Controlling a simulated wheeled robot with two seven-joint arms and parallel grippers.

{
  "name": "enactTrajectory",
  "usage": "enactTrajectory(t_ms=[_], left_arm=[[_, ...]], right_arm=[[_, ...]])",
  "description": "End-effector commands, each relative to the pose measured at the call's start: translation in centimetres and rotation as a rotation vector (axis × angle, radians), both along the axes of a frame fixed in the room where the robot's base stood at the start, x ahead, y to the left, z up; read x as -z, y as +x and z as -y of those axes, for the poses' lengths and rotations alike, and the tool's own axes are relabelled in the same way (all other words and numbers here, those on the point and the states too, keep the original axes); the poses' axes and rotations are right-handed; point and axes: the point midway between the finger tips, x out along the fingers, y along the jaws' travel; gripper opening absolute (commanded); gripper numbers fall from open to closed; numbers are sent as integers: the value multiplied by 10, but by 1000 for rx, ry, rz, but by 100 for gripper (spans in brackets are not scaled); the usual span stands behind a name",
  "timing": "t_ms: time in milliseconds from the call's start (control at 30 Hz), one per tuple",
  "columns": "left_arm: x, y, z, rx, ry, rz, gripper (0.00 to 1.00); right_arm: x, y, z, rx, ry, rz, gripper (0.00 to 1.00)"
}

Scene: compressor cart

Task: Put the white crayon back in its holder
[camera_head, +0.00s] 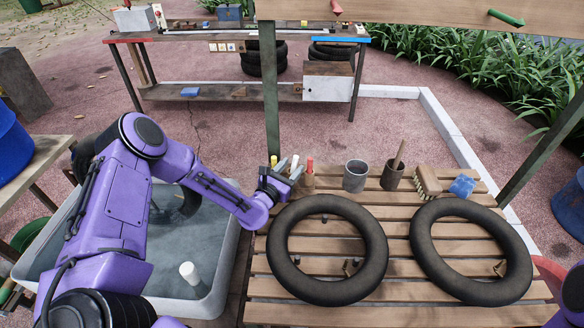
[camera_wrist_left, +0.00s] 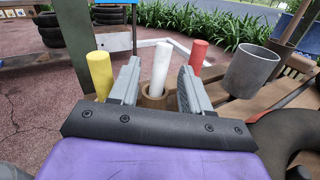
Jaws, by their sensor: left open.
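The white crayon (camera_wrist_left: 161,68) stands upright between the spread fingers of my left gripper (camera_wrist_left: 158,82) in the left wrist view. Its lower end meets a brown wooden holder (camera_wrist_left: 154,98), and I see a gap between crayon and fingers. A yellow crayon (camera_wrist_left: 100,72) stands to the left and a red crayon (camera_wrist_left: 197,56) to the right. In the head view my left gripper (camera_head: 288,172) is open at the back left of the slatted table, with the white crayon (camera_head: 295,160) at its fingertips. The fingers partly hide the holder. My right gripper is out of view.
Two black tyre rings (camera_head: 290,278) (camera_head: 420,262) cover the slatted table (camera_head: 300,314). A white cylinder (camera_head: 189,272) is in the grey tub (camera_head: 205,305).

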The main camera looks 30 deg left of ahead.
Motion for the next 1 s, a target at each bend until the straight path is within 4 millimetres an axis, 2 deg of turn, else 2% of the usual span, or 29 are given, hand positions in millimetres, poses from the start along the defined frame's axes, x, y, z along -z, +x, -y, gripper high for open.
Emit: enactTrajectory(t_ms=[133, 267, 300, 667, 767, 1000], left_arm=[[1, 0, 0, 0, 0, -1, 47], [0, 0, 0, 0, 0, -1, 5], [0, -1, 0, 0, 0, -1, 0], [-4, -1, 0, 0, 0, 0, 0], [-16, 0, -1, -1, -1, 3, 0], [-58, 0, 0, -1, -2, 4, 0]], right_arm=[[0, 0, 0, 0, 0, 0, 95], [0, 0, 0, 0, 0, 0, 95], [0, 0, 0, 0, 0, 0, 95], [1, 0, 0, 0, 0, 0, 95], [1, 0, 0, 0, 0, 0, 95], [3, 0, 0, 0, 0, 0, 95]])
